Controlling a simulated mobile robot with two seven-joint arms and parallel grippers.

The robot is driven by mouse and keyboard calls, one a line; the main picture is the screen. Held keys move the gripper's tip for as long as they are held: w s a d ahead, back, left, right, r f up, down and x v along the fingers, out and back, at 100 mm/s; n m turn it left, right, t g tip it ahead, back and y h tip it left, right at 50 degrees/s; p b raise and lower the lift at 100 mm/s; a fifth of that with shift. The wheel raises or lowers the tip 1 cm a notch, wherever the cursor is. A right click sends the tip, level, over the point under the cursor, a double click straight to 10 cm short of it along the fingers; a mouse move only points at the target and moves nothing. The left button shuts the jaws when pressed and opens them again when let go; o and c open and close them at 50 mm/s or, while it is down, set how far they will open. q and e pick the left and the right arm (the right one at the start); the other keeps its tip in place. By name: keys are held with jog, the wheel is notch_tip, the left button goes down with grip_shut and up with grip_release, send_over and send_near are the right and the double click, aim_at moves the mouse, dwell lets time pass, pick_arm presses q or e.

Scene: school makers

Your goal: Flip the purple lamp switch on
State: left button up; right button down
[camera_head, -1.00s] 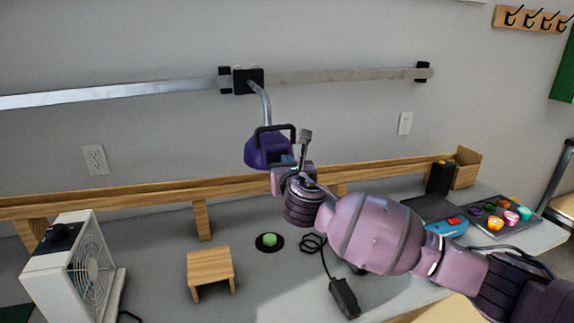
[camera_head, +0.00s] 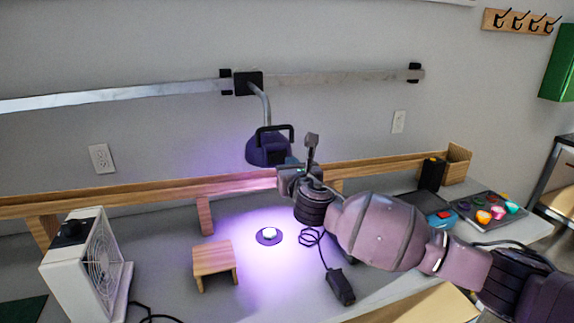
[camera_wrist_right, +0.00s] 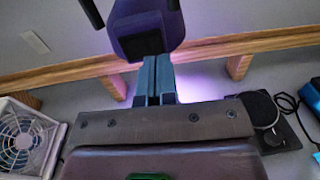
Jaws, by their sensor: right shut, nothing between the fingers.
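The purple lamp (camera_head: 266,150) hangs on a bent grey arm from a wall rail, with a black handle loop on its front. It casts a violet glow on the table below. In the right wrist view, the lamp (camera_wrist_right: 143,22) stands just beyond the fingertips. My right gripper (camera_head: 289,163) is shut and empty at the lamp's lower right side. Its blue fingers (camera_wrist_right: 155,76) are together in the wrist view. I cannot tell whether they touch the lamp. My left gripper is out of view.
A round disc (camera_head: 269,236) lies lit under the lamp. A small wooden stool (camera_head: 213,257) and a white fan (camera_head: 87,265) stand to the left. A black cabled device (camera_head: 340,286) lies below my right arm. A tray (camera_head: 462,207) of colourful items is at right.

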jog(key=s+d, duration=0.4)
jog(key=s, duration=0.5)
jog(key=shift+s, duration=0.4)
jog(key=shift+d, duration=0.1)
jog(key=s+a+r+m+g+y, duration=0.15)
jog(key=a+m+y, duration=0.3)
jog(key=m, duration=0.55)
jog(key=s+d+f+m+g+h, duration=0.1)
jog(key=s+d+f+m+h, duration=0.1)
jog(key=s+d+f+m, duration=0.55)
jog(key=s+d+f+m+h, duration=0.2)
jog(key=s+d+f+m, duration=0.35)
jog(key=f+m, duration=0.45)
jog(key=s+d+f+m+g+h, duration=0.1)
jog(key=s+d+f+m+h, duration=0.1)
jog(key=s+d+f+m, duration=0.55)
jog(key=s+d+f+m+g+h, duration=0.2)
jog(key=s+d+f, duration=0.1)
jog(key=s+f, duration=0.7)
jog(key=shift+f, duration=0.75)
